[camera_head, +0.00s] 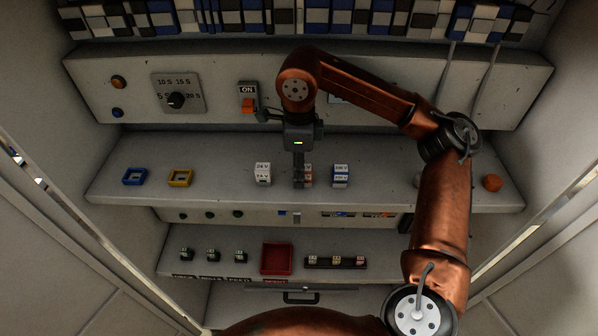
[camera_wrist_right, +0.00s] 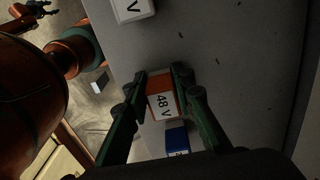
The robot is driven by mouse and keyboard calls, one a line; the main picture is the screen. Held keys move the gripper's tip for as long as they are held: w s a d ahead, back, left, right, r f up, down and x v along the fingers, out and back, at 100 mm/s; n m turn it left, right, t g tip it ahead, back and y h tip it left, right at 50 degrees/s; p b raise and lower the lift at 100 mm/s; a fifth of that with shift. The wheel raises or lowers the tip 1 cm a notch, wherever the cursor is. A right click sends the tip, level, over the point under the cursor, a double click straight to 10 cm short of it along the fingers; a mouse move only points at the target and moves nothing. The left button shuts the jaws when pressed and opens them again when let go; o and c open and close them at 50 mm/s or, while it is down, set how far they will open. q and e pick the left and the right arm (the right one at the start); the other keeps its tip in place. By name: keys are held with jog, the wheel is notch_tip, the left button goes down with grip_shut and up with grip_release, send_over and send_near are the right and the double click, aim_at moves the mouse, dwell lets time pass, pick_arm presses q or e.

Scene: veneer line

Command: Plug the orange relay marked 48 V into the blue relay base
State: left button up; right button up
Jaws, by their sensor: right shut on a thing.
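The orange relay (camera_wrist_right: 163,101) has a white top marked 48 V and sits between the fingers of my right gripper (camera_wrist_right: 158,86), which is shut on it. In the head view the right gripper (camera_head: 300,184) points down at the middle shelf and hides much of the orange relay (camera_head: 309,173). I cannot tell whether the relay still touches the shelf. The blue relay base (camera_head: 134,177) is an open, empty-looking square frame at the left of the same shelf, well left of the gripper. My left gripper is not in view.
The shelf (camera_head: 220,182) is clear between yellow base and white-topped relay.

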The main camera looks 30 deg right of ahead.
jog(key=c, duration=0.4)
jog(key=shift+o, duration=0.2)
jog(key=shift+r+p, duration=1.8)
jog(key=shift+r, duration=0.75)
jog(key=shift+a+f, duration=0.1)
